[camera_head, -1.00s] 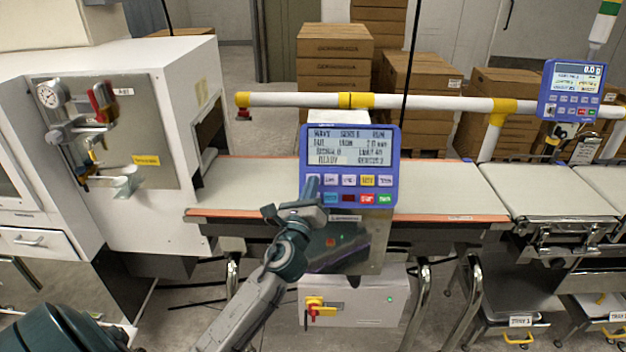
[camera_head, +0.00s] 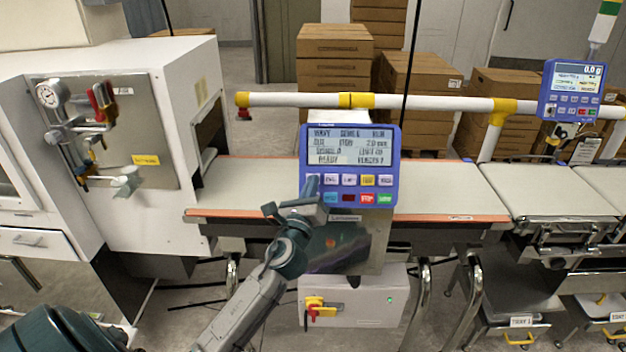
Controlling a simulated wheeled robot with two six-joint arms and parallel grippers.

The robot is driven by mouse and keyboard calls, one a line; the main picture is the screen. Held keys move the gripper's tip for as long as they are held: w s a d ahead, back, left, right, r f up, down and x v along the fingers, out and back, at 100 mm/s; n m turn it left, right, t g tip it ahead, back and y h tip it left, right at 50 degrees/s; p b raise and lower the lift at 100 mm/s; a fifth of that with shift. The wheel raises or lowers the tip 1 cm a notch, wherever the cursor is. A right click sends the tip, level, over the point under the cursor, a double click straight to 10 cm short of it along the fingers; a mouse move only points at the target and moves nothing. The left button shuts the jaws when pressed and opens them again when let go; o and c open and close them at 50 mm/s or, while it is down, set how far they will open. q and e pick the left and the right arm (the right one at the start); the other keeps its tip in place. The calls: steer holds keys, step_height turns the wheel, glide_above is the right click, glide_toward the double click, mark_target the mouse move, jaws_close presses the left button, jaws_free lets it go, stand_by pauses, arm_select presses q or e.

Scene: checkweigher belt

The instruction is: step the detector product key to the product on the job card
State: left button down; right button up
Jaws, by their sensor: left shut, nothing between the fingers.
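The detector panel (camera_head: 349,165) is a blue box with a grey text screen (camera_head: 350,146) and two rows of coloured keys, standing in front of the belt. The screen text is too blurred to read surely. My left gripper (camera_head: 312,186) is shut and empty, its tip over the leftmost key of the upper row and hiding it. I cannot tell whether the tip touches the key or is just in front of it. No job card can be made out for certain. My right gripper is not in view.
The belt (camera_head: 440,204) runs behind the panel. A white guard rail (camera_head: 420,102) with yellow joints crosses above it. A second blue display (camera_head: 572,90) stands at the right. A white box with a red-and-yellow switch (camera_head: 316,308) hangs below. A white cabinet (camera_head: 170,90) is at the left.

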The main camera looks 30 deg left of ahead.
arm_select(q)
steer(key=shift+w+a+f, duration=0.1)
steer(key=shift+w, duration=0.05)
stand_by(0.3)
steer(key=shift+s+d+r+p, duration=0.35)
steer(key=shift+s+d+p, duration=0.05)
steer(key=shift+s, duration=0.25)
steer(key=s+p, duration=0.1)
steer(key=s+d+r+p, duration=0.1)
steer(key=s+d+r, duration=0.1)
steer(key=shift+s+d+r+p, duration=0.15)
steer(key=shift+s+p, duration=0.2)
steer(key=shift+p, duration=0.05)
stand_by(0.3)
